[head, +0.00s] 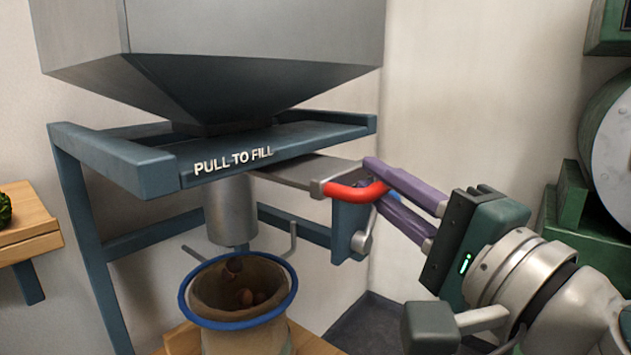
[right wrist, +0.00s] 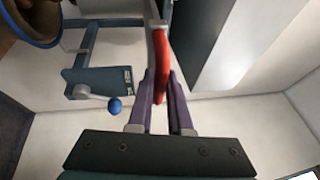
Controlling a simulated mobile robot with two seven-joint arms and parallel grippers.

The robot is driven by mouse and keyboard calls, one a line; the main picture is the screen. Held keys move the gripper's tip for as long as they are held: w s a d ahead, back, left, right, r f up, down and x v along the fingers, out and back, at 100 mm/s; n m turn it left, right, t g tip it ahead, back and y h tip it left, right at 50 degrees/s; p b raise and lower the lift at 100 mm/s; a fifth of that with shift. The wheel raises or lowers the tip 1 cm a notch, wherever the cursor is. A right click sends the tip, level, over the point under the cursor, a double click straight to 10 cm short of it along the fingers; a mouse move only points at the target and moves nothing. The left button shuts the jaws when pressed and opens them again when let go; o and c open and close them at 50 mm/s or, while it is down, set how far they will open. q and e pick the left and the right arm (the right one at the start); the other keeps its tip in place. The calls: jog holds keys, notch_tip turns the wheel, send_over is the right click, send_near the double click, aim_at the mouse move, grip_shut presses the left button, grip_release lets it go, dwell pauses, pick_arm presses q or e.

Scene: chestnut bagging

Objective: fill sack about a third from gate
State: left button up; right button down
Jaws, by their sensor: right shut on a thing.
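My right gripper (head: 378,182) is shut on the red handle (head: 345,191) of the flat grey gate plate (head: 300,171), which sticks out to the right under the hopper (head: 250,30). The right wrist view shows the red handle (right wrist: 161,65) between the purple fingers. The grey spout (head: 230,213) points down over the open sack (head: 245,342), a tan sack with a blue rim. The sack's bottom is hidden. My left gripper is out of view.
A blue-grey frame (head: 85,240) marked PULL TO FILL carries the hopper. A bracket with a lever (head: 361,243) hangs below the handle; its blue knob (right wrist: 115,106) shows in the right wrist view. Green machinery (head: 580,225) stands at right, a wooden shelf (head: 30,237) at left.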

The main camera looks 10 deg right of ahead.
aim_at(348, 183)
dwell(0.6)
jog(key=shift+w+a, duration=0.15)
jog(key=shift+w, duration=0.1)
jog(key=w+a, duration=0.2)
jog(key=w, duration=0.1)
jog(key=shift+a, duration=0.2)
jog(key=c, duration=0.8)
grip_release()
jog(key=shift+f, duration=0.1)
jog(key=shift+c, duration=0.2)
jog(key=shift+w+a, duration=0.1)
jog(key=shift+a, duration=0.05)
